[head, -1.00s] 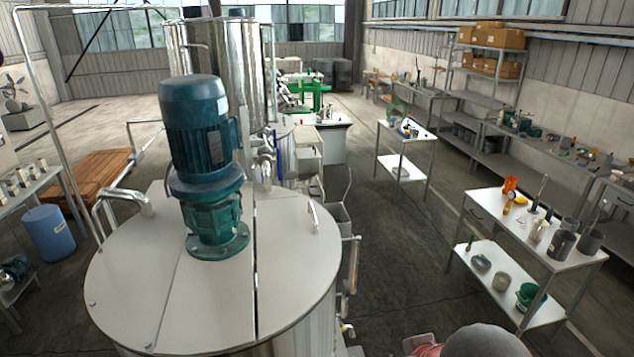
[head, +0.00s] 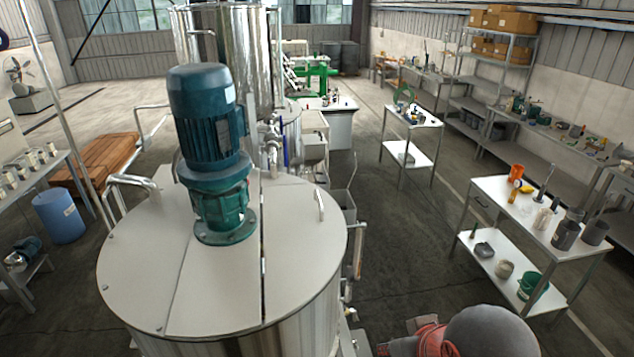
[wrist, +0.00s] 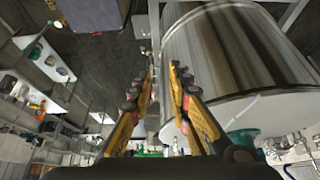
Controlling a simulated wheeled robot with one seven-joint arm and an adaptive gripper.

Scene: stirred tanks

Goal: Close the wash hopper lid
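I cannot tell for sure which part is the wash hopper lid. In the head view a grey open-topped box (head: 338,199) stands behind the near tank's right side, with a thin raised edge beside it that may be a lid. The near steel tank (head: 130,265) has a flat top, with a small handle (head: 320,205) on its right-hand section, which lies flat. My gripper (wrist: 163,72) shows in the wrist view, its two yellow-and-black fingers apart with nothing between them. The steel tank's curved wall (wrist: 225,50) lies right of the fingers, with no contact visible.
A teal motor (head: 208,125) stands on the tank top. A pipe rail (head: 357,255) runs up the tank's right side. A white table (head: 500,205) with cups and tools stands to the right. The dark floor (head: 400,255) between is clear. A blue barrel (head: 60,215) stands left.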

